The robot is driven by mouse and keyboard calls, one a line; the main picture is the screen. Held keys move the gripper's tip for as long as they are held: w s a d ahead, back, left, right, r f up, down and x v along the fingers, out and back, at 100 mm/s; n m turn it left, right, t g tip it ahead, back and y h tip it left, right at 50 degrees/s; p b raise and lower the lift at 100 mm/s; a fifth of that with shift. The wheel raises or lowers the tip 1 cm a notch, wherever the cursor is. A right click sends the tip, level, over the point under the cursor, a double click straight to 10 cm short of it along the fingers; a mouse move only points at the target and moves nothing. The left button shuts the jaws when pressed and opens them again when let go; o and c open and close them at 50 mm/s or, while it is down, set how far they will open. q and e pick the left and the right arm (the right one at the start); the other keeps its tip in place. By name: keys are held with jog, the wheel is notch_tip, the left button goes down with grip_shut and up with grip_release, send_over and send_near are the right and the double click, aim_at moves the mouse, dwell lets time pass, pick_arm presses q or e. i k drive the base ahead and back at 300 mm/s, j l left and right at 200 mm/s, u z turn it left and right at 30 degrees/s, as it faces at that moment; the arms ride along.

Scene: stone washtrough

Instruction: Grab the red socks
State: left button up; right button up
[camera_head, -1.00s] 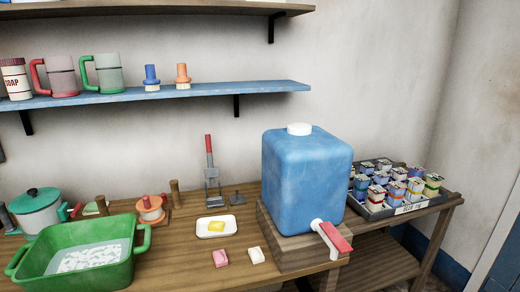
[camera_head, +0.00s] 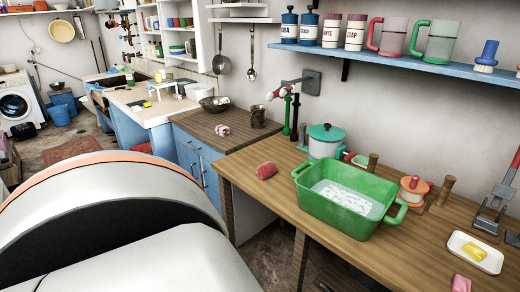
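A small red bundle (camera_head: 266,170) lies on the wooden table left of the green basin; it looks like rolled-up red socks, but it is too small to be certain. A red-and-white bundle (camera_head: 222,130) lies farther back on the dark wooden counter. Neither gripper is in view. A large white rounded part with an orange edge, probably my own arm, fills the lower left and hides the floor and cabinet fronts behind it.
The green basin (camera_head: 307,196) with whitish water stands right of the red bundle. A teal-lidded pot (camera_head: 325,152) and a tap with green pipes stand behind. A soap dish (camera_head: 460,246) is at the right. The table left of the basin is mostly bare.

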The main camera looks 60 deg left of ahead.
aim_at(265, 171)
jog(key=u, duration=1.8)
